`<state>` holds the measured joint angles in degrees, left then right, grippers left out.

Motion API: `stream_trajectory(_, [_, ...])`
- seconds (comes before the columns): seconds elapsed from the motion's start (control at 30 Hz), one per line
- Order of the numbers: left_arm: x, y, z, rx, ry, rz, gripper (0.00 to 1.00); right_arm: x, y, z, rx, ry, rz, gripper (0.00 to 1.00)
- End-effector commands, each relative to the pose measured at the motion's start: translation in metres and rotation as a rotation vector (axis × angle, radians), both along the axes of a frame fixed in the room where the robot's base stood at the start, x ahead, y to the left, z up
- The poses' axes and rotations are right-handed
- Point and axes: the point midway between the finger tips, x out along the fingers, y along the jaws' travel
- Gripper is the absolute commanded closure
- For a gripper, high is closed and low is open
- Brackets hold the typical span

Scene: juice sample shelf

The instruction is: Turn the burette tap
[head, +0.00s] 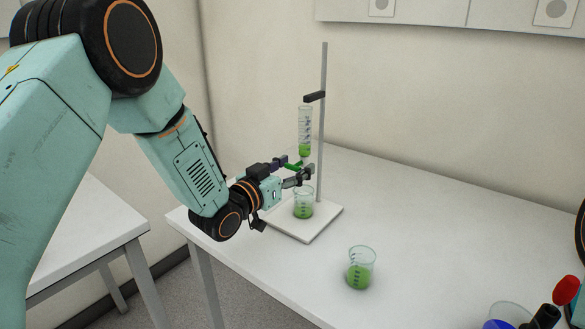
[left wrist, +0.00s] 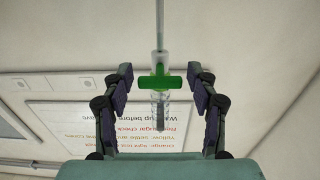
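The burette (head: 305,122) is a clear graduated tube with green liquid in its lower part, held upright on a stand. Its green tap (head: 292,166) is just below the tube. My left gripper (head: 294,166) is at the tap with a finger on either side. In the left wrist view the green tap (left wrist: 159,82) is centred between the two fingers of my left gripper (left wrist: 160,88). The fingers are wide apart, with clear gaps to the tap. A beaker (head: 303,204) with green liquid stands under the burette.
The stand has a rod (head: 323,130), a dark clamp (head: 314,96) and a white base (head: 312,233). Another beaker (head: 360,270) of green liquid stands nearer on the white table (head: 440,230). A red-capped item (head: 566,290) is at the lower right. The table's right-middle is clear.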

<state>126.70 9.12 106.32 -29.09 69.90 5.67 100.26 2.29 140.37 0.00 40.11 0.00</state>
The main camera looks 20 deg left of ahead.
Motion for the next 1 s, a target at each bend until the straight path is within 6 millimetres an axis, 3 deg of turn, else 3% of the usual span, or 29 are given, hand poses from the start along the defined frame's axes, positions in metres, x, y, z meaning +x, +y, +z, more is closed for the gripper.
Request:
stream_trajectory(0.43, [-0.008, 0.004, -0.001, 0.001, 0.003, 0.002, 0.36, 0.0, 0.0, 0.0, 0.0, 0.0, 0.0, 0.33])
stream_trajectory(1.0, [-0.094, 0.036, 0.0, -0.003, 0.001, 0.004, 0.36, 0.0, 0.0, 0.0, 0.0, 0.0, 0.0, 0.33])
